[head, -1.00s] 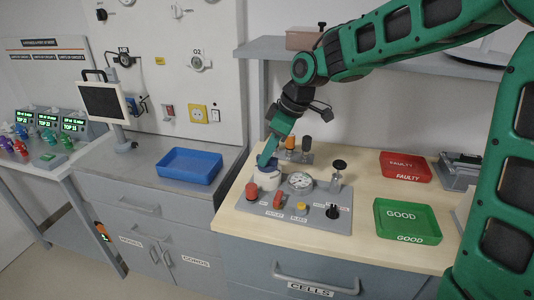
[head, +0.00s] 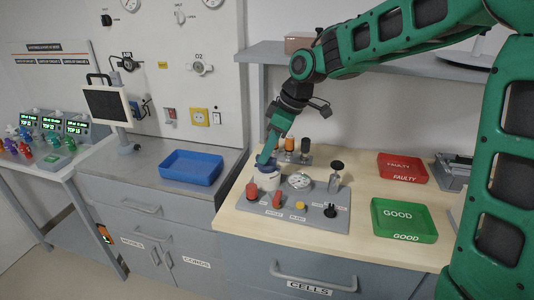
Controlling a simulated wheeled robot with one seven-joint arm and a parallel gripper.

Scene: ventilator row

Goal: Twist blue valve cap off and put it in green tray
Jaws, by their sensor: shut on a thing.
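The blue cap (head: 267,165) sits on top of a white cylinder (head: 267,181) at the back left of a grey valve panel (head: 318,212). My gripper (head: 266,158) points down from above and is shut on the blue cap, its fingers partly hiding it. Whether the cap is loose from the white cylinder cannot be told. The green tray (head: 405,220), marked GOOD, lies empty at the right of the wooden bench.
A red tray (head: 402,168) marked FAULTY lies behind the green tray. The panel carries a gauge (head: 300,181), red knobs and a black-topped post (head: 336,177). A blue tray (head: 191,167) stands on the left counter. Bench between panel and green tray is clear.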

